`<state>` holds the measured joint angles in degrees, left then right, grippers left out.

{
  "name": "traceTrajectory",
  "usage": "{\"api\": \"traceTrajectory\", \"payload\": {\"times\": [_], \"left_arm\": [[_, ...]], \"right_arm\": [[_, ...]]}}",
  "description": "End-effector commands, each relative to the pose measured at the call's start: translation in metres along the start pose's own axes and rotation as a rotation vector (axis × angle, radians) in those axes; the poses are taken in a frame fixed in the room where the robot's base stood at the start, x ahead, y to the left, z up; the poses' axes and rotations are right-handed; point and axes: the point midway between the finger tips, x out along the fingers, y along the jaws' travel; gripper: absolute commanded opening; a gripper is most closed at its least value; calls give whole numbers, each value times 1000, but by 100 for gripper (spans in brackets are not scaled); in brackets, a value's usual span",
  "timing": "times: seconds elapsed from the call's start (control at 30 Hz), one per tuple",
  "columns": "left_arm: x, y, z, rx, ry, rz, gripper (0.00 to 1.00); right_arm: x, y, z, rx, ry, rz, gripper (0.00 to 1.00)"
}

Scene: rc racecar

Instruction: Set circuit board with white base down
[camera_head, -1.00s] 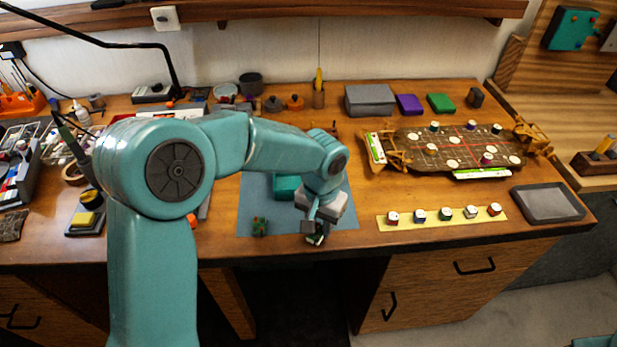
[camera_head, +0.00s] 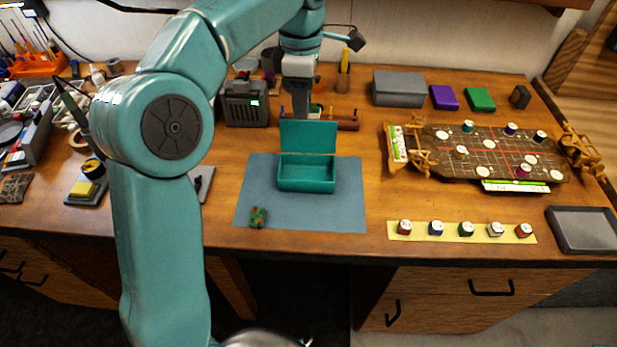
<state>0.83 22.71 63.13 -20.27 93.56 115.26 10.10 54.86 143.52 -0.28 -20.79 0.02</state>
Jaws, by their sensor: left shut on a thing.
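My left gripper (camera_head: 300,115) points down at the back of the desk, behind the open teal box (camera_head: 307,175). It is shut on the circuit board with white base (camera_head: 315,112), of which only a small pale and green part shows beside the fingers. The rest is hidden by the gripper and the box lid. I cannot tell whether the board touches the brown rack there. A small green and red board (camera_head: 258,217) lies on the blue-grey mat (camera_head: 345,205). My right gripper is not in view.
A brown rack (camera_head: 347,123) stands behind the box, with a dark device (camera_head: 245,105) to its left. A model car chassis (camera_head: 480,155) and a yellow strip (camera_head: 450,239) with several small pots lie to the right. The mat's right side is clear.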

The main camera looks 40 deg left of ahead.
Motion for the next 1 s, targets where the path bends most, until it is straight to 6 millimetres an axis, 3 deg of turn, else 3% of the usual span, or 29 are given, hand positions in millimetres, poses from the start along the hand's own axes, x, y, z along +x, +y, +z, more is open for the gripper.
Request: {"api": "traceTrajectory", "payload": {"times": [0.07, 0.17, 0.4, 0.6, 0.8, 1.0], "left_arm": [[0, -1, -4, -55, -2, -3, 2], [18, -1, -4, -76, -1, -7, 2], [89, 0, -3, -73, 0, -9, 2], [136, 2, -1, -72, -1, -7, 2], [156, 3, -1, -71, -1, -4, 2], [188, 2, 0, -72, -2, -5, 2]], "right_arm": [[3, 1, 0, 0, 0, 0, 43], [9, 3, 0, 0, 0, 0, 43], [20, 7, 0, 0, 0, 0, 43], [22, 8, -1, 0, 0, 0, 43], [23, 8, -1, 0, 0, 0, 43], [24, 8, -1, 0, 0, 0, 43]]}}
